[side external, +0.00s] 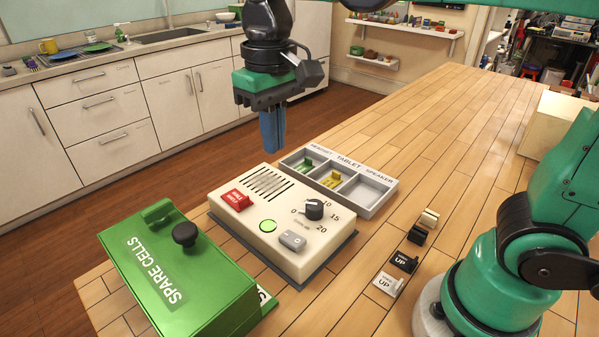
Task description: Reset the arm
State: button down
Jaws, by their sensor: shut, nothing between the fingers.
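My gripper (271,150) hangs from the green and black arm, pointing down above the back of the wooden table. Its blue fingers are shut with nothing between them. It is apart from everything below, over the rear side of a cream control box (281,225). The box carries a red switch (237,201), a lit green button (268,226), a black dial (314,209) with numbers around it and a grey rocker switch (293,240).
A green SPARE CELLS box (178,275) with a black knob stands at the left front. A grey tray (365,207) with three compartments holds a green and a yellow piece; its SPEAKER compartment looks empty. Several small black and white blocks (404,262) lie near my base.

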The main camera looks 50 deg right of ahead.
aim_at(288, 235)
jog(key=shift+d, duration=0.1)
jog(key=s+d+f+t, duration=0.2)
jog(key=d+f+t, duration=0.4)
jog(key=shift+s+d+f, duration=0.2)
jog(key=shift+s+f, duration=0.05)
jog(key=shift+s, duration=0.1)
jog(key=c, duration=1.3)
grip_release()
jog(key=shift+s+d+f+t, duration=0.15)
jog(key=shift+f+t, duration=0.1)
jog(key=shift+t, duration=0.15)
jog(key=o, duration=0.7)
jog(key=shift+w+g, duration=0.25)
jog(key=shift+g, duration=0.05)
jog(key=shift+o, duration=0.2)
jog(key=w+a+f+g, duration=0.1)
jog(key=a+g, duration=0.1)
jog(key=g, duration=0.1)
jog(key=w+a+g, duration=0.1)
jog(key=a+g, duration=0.1)
jog(key=g, duration=0.1)
jog(key=w+a+f+g, duration=0.1)
jog(key=a+g, duration=0.1)
jog(key=g, duration=0.1)
jog(key=shift+w+f, duration=0.15)
jog(key=shift+f, duration=0.15)
jog(key=shift+a+f+g, duration=0.35)
jog(key=shift+a+g, duration=0.05)
jog(key=shift+g, duration=0.4)
jog(key=shift+x, duration=2.85)
